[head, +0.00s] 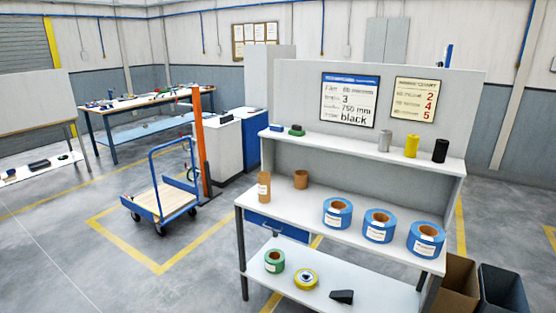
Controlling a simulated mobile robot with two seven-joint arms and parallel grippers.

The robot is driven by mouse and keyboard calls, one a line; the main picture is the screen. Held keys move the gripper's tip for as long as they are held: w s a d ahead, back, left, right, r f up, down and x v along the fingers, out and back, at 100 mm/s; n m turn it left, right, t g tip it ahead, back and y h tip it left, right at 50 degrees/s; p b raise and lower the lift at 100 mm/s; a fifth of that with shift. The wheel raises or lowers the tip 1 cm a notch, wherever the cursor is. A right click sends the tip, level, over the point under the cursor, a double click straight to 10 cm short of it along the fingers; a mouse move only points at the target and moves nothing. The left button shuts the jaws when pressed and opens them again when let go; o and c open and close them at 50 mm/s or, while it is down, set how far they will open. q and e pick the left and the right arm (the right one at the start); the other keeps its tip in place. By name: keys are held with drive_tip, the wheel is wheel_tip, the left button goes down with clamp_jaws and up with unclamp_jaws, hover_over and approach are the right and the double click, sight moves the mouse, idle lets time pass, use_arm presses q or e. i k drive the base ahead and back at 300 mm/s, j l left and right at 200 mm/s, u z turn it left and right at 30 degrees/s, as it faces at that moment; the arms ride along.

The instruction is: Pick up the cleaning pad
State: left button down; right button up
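A small green block with a dark underside (297,130) lies on the upper shelf of the workbench, toward its left end. It looks like the cleaning pad, but it is too small to be sure. A small blue block (276,128) lies just left of it. Neither of my grippers is in view.
The workbench top (290,206) holds a brown bottle (264,186), a brown cup (301,179) and three blue tape rolls (337,212). Three cylinders stand right on the upper shelf. Green tape (274,261) lies below. A cart (160,200) stands left; bins (455,288) at right.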

sight(297, 130)
drive_tip(key=i+j, duration=0.2)
drive_tip(key=i, duration=0.5)
drive_tip(key=i+j+u, duration=0.1)
drive_tip(key=i, duration=0.6)
drive_tip(key=i+j, duration=0.25)
drive_tip(key=i, duration=0.45)
drive_tip(key=i+j+u, duration=0.1)
drive_tip(key=i, duration=0.65)
drive_tip(key=j, duration=0.05)
